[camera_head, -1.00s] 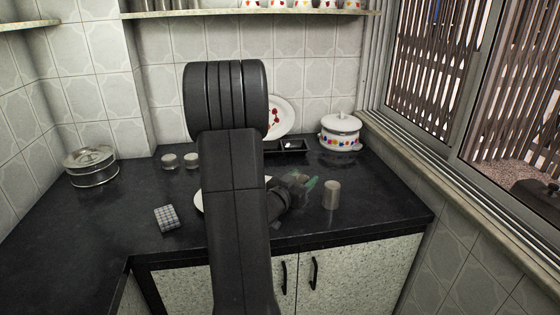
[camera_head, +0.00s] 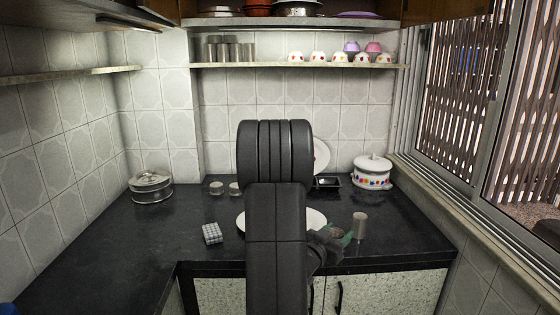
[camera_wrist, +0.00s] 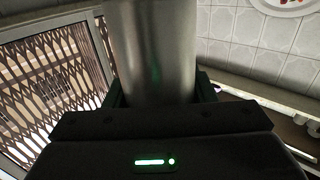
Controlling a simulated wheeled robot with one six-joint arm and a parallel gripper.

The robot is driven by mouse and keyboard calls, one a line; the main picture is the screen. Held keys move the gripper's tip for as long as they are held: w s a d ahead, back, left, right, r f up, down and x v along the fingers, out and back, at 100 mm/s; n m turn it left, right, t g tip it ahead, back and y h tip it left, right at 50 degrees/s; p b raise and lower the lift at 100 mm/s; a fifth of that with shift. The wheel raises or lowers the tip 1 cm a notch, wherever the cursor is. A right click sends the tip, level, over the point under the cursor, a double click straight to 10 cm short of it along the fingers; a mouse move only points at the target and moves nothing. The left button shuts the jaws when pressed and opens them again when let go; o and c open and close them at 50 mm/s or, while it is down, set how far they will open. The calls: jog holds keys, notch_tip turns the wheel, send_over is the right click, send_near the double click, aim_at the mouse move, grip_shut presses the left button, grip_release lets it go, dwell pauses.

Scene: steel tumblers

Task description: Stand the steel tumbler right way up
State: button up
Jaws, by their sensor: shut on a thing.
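The steel tumbler (camera_head: 360,226) is near the front right of the dark counter in the head view, its axis close to vertical. My gripper (camera_head: 347,237) reaches it from the left and is shut on it. In the wrist view the tumbler's smooth wall (camera_wrist: 152,50) fills the top middle, between the fingers of my gripper (camera_wrist: 155,100). Its ends are out of the wrist view. I cannot tell which end is the mouth, or whether it touches the counter. My arm hides part of the counter's middle.
A white plate (camera_head: 314,219) lies behind my arm. A decorated white pot (camera_head: 372,172) and a dark tray (camera_head: 327,182) stand at the back right. A checked block (camera_head: 212,233) and a steel container (camera_head: 151,187) are left.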

jog(key=shift+w+a+f+n, duration=0.3)
jog(key=shift+w+a+f, duration=0.15)
jog(key=shift+f, duration=0.1)
jog(key=shift+a+f+t+y+p, duration=0.25)
jog(key=shift+t+y+p, duration=0.05)
jog(key=shift+y, duration=0.1)
jog(key=a+f+n+t+y+p, duration=0.4)
jog(key=a+f+n+y, duration=0.4)
jog(key=a+f+y, duration=0.55)
jog(key=s+a+f+h, duration=0.1)
jog(key=s+f+h, duration=0.1)
jog(key=s+f, duration=0.2)
jog(key=shift+s+a+f+h, duration=0.25)
jog(key=shift+s+h, duration=0.1)
jog(key=shift+s, duration=0.55)
